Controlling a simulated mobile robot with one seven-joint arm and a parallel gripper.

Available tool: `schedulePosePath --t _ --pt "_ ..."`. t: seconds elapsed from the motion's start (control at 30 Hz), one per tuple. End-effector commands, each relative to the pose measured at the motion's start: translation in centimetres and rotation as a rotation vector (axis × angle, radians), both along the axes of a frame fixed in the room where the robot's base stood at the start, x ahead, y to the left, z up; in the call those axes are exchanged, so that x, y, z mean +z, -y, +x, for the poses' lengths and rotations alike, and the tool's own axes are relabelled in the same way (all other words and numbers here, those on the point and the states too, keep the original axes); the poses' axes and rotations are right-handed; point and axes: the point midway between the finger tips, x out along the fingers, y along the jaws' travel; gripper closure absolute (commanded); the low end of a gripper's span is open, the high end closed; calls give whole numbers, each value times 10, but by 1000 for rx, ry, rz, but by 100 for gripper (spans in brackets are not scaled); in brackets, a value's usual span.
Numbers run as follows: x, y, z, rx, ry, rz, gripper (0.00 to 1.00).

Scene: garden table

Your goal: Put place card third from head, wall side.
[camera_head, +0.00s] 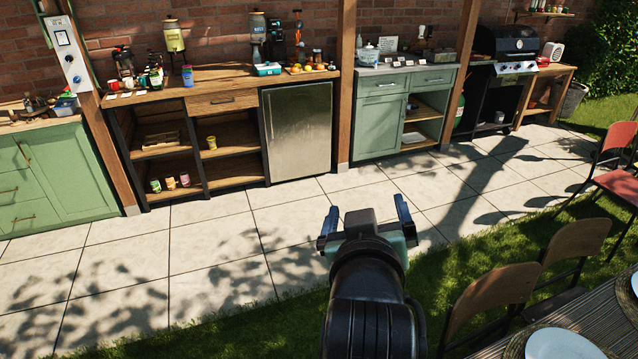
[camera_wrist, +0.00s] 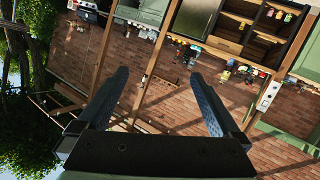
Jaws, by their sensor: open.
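Several small white cards (camera_head: 396,64) lie or stand on the counter of the green cabinet by the brick wall; they are too small to read. The dining table (camera_head: 598,313) shows only in part at the lower right of the head view, with a white plate (camera_head: 565,345) near its edge. I cannot make out a place card on the visible part of it. My gripper (camera_head: 366,214) is open and empty over the paving and grass, well away from the counter and the cards. Its two fingers (camera_wrist: 160,76) are spread in the wrist view with nothing between them.
Chairs (camera_head: 492,296) stand along the near side of the table. A wooden counter (camera_head: 215,82) with kitchen items and a fridge (camera_head: 298,130) line the wall, and a grill (camera_head: 510,45) stands farther right. The paved strip (camera_head: 210,240) is clear.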

Motion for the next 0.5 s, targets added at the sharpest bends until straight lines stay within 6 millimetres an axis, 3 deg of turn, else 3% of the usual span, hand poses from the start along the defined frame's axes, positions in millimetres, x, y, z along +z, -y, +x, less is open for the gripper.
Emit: schedulePosePath --t 0.03,0.13,0.2,0.33,0.4,0.5 --pt "54 -11 -1 16 157 18 0" --pt "151 -29 -20 53 455 71 0" --pt "209 -41 -44 87 643 108 0" --pt "285 -56 -95 150 914 170 0" --pt "309 -61 -117 176 1011 193 0" --pt "327 -64 -136 199 1089 212 0"
